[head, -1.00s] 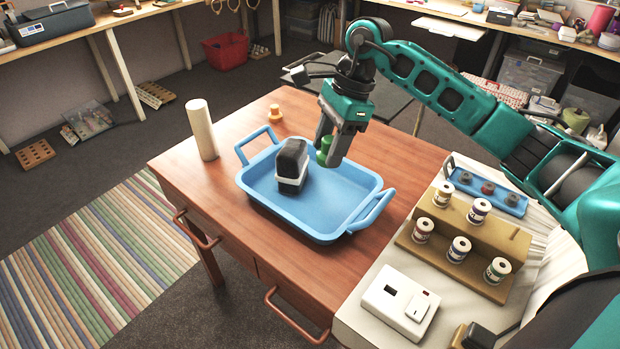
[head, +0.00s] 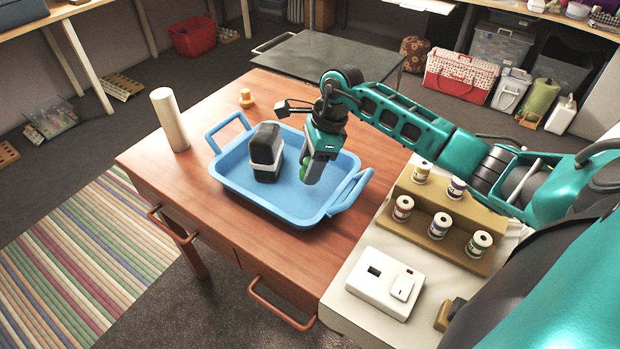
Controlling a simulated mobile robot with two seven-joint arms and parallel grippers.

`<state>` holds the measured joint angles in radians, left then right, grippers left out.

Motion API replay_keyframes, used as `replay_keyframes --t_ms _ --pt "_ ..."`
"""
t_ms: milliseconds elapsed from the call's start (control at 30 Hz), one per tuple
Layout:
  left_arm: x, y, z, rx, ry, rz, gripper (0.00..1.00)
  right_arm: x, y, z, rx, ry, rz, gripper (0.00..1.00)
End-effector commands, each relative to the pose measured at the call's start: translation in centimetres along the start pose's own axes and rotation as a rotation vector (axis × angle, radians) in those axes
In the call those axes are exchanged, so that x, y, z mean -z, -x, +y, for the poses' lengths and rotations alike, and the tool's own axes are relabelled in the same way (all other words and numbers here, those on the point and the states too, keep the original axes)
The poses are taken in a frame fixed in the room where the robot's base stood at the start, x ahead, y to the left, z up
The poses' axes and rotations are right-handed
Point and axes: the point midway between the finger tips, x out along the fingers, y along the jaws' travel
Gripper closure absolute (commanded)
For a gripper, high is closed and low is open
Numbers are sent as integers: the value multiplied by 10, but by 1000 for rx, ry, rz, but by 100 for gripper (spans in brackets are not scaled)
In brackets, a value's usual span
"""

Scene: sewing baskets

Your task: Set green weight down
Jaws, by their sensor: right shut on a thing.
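My right gripper (head: 309,176) is shut on the green weight (head: 304,166), which is mostly hidden by the fingers. The gripper points down over the right part of the blue tray (head: 258,203). I cannot tell whether the weight touches the tray floor. A dark grey block with a white band (head: 266,147) stands in the tray, left of the gripper and apart from it. My left gripper is not in view.
A thread-spool rack (head: 440,220) and a white switch box (head: 386,283) are at right. The table's front left is clear.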

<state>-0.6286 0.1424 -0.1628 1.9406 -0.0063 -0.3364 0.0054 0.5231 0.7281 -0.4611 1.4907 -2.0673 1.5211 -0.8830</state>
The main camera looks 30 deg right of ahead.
Motion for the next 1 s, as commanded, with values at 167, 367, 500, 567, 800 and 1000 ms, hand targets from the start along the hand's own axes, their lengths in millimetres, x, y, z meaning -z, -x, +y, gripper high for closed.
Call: replay_keyframes --t_ms 167,367,500,567,800,1000 --pt "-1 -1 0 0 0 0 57 3 -12 0 1 -1 -2 90" --pt "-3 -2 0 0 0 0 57 12 -40 0 0 -2 -3 90" --pt "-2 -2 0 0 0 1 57 14 -43 -1 3 1 -1 90" --pt "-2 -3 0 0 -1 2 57 13 -43 -1 3 1 -1 90" --pt "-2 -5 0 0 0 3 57 14 -46 0 2 1 -1 48" --pt "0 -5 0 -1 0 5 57 14 -46 0 1 1 0 29"
